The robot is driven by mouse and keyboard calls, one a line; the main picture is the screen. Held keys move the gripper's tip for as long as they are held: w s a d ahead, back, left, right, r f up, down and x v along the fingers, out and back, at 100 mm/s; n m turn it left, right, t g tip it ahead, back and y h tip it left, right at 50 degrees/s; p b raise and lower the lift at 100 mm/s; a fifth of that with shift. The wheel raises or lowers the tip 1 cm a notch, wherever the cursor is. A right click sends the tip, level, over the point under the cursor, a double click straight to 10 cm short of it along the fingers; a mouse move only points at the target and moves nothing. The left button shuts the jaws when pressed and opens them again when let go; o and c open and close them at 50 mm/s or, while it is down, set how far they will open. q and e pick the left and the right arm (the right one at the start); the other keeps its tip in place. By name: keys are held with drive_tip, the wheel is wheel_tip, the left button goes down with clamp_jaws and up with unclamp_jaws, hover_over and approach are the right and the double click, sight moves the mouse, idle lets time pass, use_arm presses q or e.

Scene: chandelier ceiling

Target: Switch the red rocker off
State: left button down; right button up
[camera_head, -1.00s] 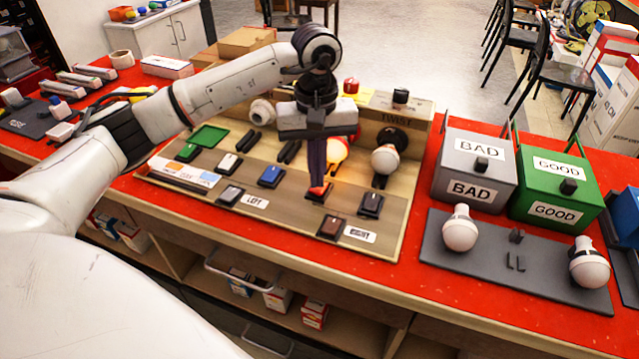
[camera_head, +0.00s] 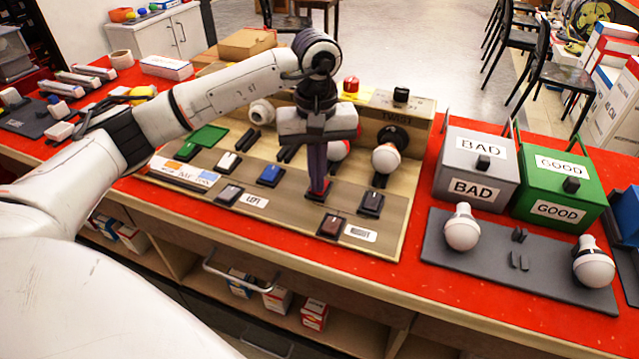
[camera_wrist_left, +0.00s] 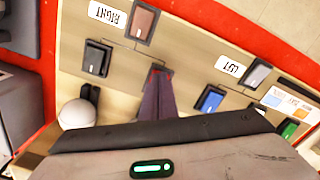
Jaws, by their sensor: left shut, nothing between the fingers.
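The red rocker (camera_head: 318,194) sits on the wooden switch board (camera_head: 385,228), in the row with the blue rocker (camera_head: 271,175) and a black rocker (camera_head: 371,204). My left gripper (camera_head: 318,180) is shut and empty, pointing down with its dark purple fingertips at the red rocker. In the left wrist view the fingertips (camera_wrist_left: 158,82) cover most of the red rocker (camera_wrist_left: 160,70), so its tilt is hard to tell. A white bulb (camera_head: 338,150) behind the fingers is partly hidden and shows no glow. Another white bulb (camera_head: 386,158) to its right is unlit. My right gripper is not in view.
A brown rocker (camera_head: 331,226) lies nearer the front edge, by the RIGHT label (camera_head: 361,233). A grey BAD box (camera_head: 472,205) and a green GOOD box (camera_head: 530,215) stand at the right, behind a grey tray (camera_head: 490,270) with two bulbs.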

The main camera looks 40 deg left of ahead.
use_arm(q)
drive_tip(key=shift+f, duration=0.2)
drive_tip(key=shift+r, duration=0.2)
wheel_tip(320, 180, up, 7)
drive_tip(key=p, duration=0.4)
drive_tip(key=shift+p, duration=0.3)
drive_tip(key=shift+s+f, duration=0.1)
drive_tip(key=shift+f, duration=0.1)
